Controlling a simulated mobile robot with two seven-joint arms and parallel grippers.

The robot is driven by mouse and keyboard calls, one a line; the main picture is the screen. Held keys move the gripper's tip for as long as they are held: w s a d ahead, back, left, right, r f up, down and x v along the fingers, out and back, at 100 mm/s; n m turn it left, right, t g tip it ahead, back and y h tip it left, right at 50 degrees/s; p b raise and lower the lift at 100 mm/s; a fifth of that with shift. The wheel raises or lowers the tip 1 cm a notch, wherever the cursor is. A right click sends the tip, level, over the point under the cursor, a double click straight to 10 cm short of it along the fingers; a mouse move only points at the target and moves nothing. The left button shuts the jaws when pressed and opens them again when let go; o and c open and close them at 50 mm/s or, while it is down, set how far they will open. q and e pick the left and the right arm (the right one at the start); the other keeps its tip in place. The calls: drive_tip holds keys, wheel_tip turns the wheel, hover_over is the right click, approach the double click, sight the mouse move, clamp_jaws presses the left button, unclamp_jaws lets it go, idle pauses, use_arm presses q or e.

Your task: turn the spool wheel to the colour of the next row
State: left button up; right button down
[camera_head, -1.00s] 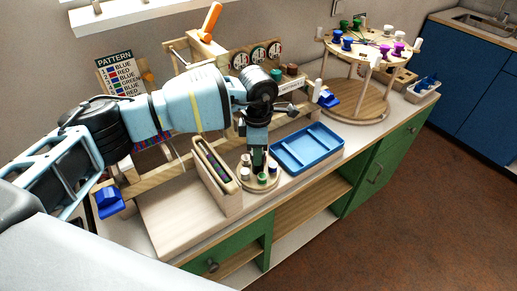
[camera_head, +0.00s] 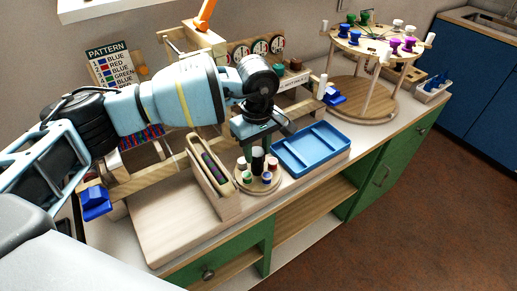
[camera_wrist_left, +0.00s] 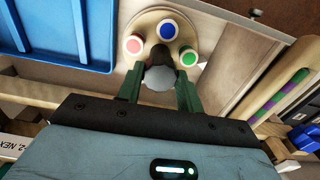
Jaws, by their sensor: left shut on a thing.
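The spool wheel (camera_head: 258,191) is a small round wooden disc on the counter, between the slotted wooden holder and the blue tray. A dark post with a grey top (camera_wrist_left: 161,77) stands at its middle. My left gripper (camera_head: 257,150) points down over the wheel and is shut on this post. On the wheel, the blue spool (camera_head: 267,177) is at the front, the green spool (camera_head: 247,177) at front left, the red spool (camera_head: 273,164) at right and a white spool (camera_head: 241,164) at left. The far side is partly hidden. My right gripper is not in view.
The blue tray (camera_head: 327,169) stands close on the right. The slotted holder (camera_head: 231,205) is close on the left. A pattern board (camera_head: 110,66) listing colours is at the back left. A round spool stand (camera_head: 357,110) is at the back right.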

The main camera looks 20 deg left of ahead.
use_arm(q)
drive_tip(key=shift+m+b, duration=0.35)
drive_tip(key=shift+m, duration=1.35)
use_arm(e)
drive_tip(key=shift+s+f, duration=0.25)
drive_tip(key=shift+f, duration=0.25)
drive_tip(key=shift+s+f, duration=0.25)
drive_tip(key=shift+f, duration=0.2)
use_arm(q)
drive_tip(key=shift+b, duration=0.3)
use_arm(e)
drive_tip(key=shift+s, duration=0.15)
use_arm(q)
drive_tip(key=o, duration=1)
drive_tip(key=shift+r, duration=0.1)
wheel_tip(320, 180, up, 6)
drive_tip(key=shift+r, duration=0.85)
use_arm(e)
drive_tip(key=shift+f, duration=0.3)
